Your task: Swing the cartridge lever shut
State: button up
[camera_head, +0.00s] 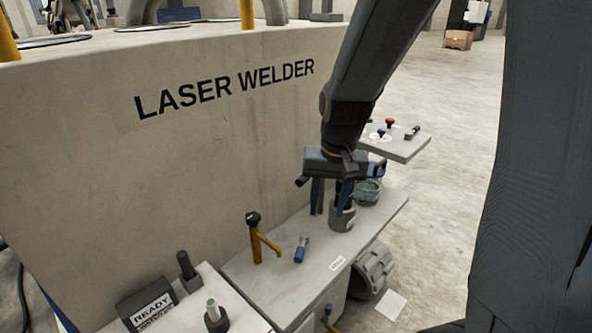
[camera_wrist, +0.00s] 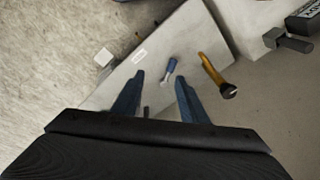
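A yellow post with a black knob and a slanting yellow arm (camera_head: 258,240) stands on the bench, left of my gripper; no label marks it as the cartridge lever. In the wrist view it is the yellow bar with a dark round end (camera_wrist: 214,74). My gripper (camera_head: 329,208) points down over the bench's far part, beside a grey cup-like holder (camera_head: 342,217) that it partly covers. In the wrist view my gripper (camera_wrist: 160,76) has its two blue fingers apart, with nothing seen held. It is clear of the yellow lever.
A small blue-and-grey tool (camera_head: 300,251) lies on the bench (camera_head: 285,285) between lever and gripper. The welder's wall (camera_head: 200,170) rises behind. A glass jar (camera_head: 369,191) and a raised plate with knobs (camera_head: 410,147) are at right. A READY box (camera_head: 148,305) sits front left.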

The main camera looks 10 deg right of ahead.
jog(key=w+r+m+y+p, duration=0.1)
jog(key=w+r+m, duration=0.15)
jog(key=w, duration=0.65)
jog(key=w+r+m, duration=0.2)
jog(key=w+m, duration=0.2)
jog(key=w, duration=0.5)
jog(key=shift+n, duration=0.25)
jog(key=shift+w+a+f+p, duration=0.15)
jog(key=shift+f+p, duration=0.25)
jog(key=shift+f, duration=0.9)
jog(key=shift+w+d+f+p, duration=0.1)
jog(key=shift+w+f+p, duration=0.25)
jog(key=shift+f, duration=1)
jog(key=shift+w+a+f+p, duration=0.1)
jog(key=shift+f+p, duration=0.35)
jog(key=shift+f, duration=0.85)
grip_shut()
